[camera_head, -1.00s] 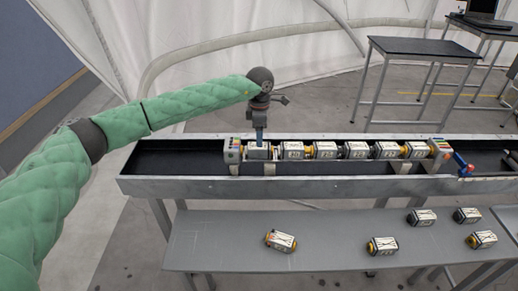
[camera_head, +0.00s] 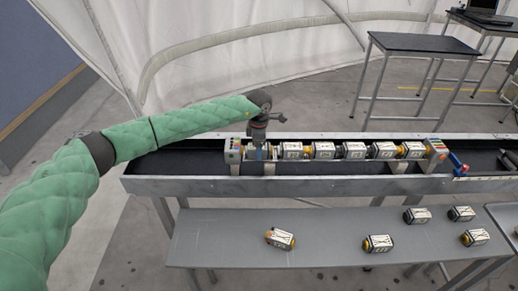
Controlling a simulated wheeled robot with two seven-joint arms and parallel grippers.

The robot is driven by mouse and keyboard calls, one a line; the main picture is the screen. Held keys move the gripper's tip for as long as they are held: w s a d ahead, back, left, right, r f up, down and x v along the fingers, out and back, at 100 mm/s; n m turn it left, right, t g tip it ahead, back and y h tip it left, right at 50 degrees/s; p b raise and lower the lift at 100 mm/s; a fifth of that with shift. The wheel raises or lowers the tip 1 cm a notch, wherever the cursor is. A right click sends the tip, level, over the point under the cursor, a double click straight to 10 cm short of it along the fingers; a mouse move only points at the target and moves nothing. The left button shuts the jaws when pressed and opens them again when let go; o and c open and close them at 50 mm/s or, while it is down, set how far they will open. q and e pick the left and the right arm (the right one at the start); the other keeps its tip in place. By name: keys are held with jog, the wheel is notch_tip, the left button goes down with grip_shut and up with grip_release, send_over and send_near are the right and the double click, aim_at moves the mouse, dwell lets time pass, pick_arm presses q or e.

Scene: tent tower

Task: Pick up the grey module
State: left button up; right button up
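A row of boxy white-and-grey modules with yellow ends (camera_head: 323,150) lies in the long trough, between two end blocks. The leftmost module (camera_head: 256,154) of the row sits next to the left end block and is mostly hidden by my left gripper. I cannot tell its colour for sure. My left gripper (camera_head: 257,152) points straight down at this module, with its fingertips at the module's height. It is too small and covered to tell whether the fingers are apart or closed on it. My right gripper is not in view.
The metal trough (camera_head: 300,186) runs across the view. End blocks (camera_head: 233,152) (camera_head: 436,152) flank the row; a blue lever (camera_head: 459,165) is at the right. Several loose modules (camera_head: 280,238) lie on the lower grey bench (camera_head: 330,225). Dark-topped tables (camera_head: 424,44) stand behind.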

pick_arm(q)
jog(key=shift+f, duration=0.1)
jog(key=c, duration=1.4)
jog(key=shift+o, duration=0.2)
